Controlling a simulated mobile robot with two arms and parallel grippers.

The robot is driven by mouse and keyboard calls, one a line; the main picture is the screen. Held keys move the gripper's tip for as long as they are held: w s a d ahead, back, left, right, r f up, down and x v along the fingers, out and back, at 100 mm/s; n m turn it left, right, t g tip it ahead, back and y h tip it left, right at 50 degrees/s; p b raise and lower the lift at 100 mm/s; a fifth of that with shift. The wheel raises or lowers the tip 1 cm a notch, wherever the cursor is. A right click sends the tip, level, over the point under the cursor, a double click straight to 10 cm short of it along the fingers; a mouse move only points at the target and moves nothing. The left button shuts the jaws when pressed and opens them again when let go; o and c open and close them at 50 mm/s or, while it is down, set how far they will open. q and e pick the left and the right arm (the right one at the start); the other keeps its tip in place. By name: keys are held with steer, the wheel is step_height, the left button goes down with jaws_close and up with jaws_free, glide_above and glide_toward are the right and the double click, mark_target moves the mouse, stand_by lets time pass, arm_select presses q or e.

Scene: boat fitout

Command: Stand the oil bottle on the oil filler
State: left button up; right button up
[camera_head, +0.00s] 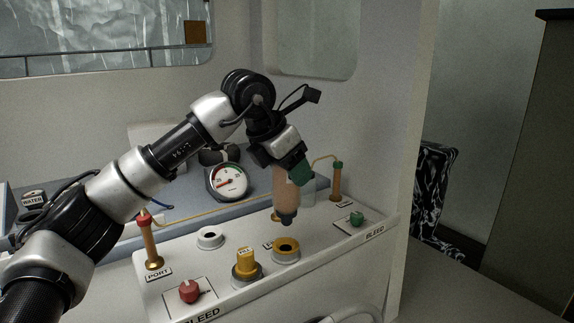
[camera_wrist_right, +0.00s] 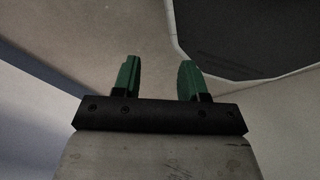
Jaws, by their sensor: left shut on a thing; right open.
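The oil bottle (camera_head: 285,193) is a pinkish-brown cylinder with a dark cap at its lower end. It hangs nearly upright, cap down. My left gripper (camera_head: 298,171), with green fingers, is shut on its upper part. The bottle's cap is just above an orange-ringed opening (camera_head: 286,246) on the white panel, which looks like the oil filler; I cannot tell whether they touch. The label beside it is partly hidden. My right gripper (camera_wrist_right: 159,82) shows only in the right wrist view, open and empty.
On the white panel (camera_head: 215,270) stand a yellow cap (camera_head: 246,262), a white-rimmed hole (camera_head: 209,238), a red knob (camera_head: 189,291) and a green knob (camera_head: 356,218). Copper posts rise at port (camera_head: 151,245) and far right (camera_head: 336,182). A gauge (camera_head: 226,181) stands behind.

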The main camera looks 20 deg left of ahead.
mark_target(289, 202)
arm_select(q)
steer(key=shift+s+a+f, duration=0.15)
steer(key=shift+s+a, duration=0.05)
steer(key=shift+f+b, duration=0.2)
steer(key=shift+b, duration=0.1)
steer(key=shift+w+d+f+b, duration=0.15)
steer(key=shift+f+b, duration=0.25)
steer(key=shift+f, duration=0.45)
steer(key=shift+f+b, duration=1.15)
steer(key=shift+f, duration=0.05)
steer(key=shift+f+b, duration=0.45)
steer(key=shift+f, duration=0.2)
steer(key=shift+f+b, duration=0.35)
steer(key=shift+f, duration=0.15)
arm_select(e)
steer(key=shift+s+a+f, duration=0.2)
steer(key=shift+f, duration=0.7)
steer(key=shift+s+a+f, duration=0.2)
steer(key=shift+f, duration=0.65)
steer(key=shift+s+a+f, duration=0.2)
steer(key=shift+f, duration=0.7)
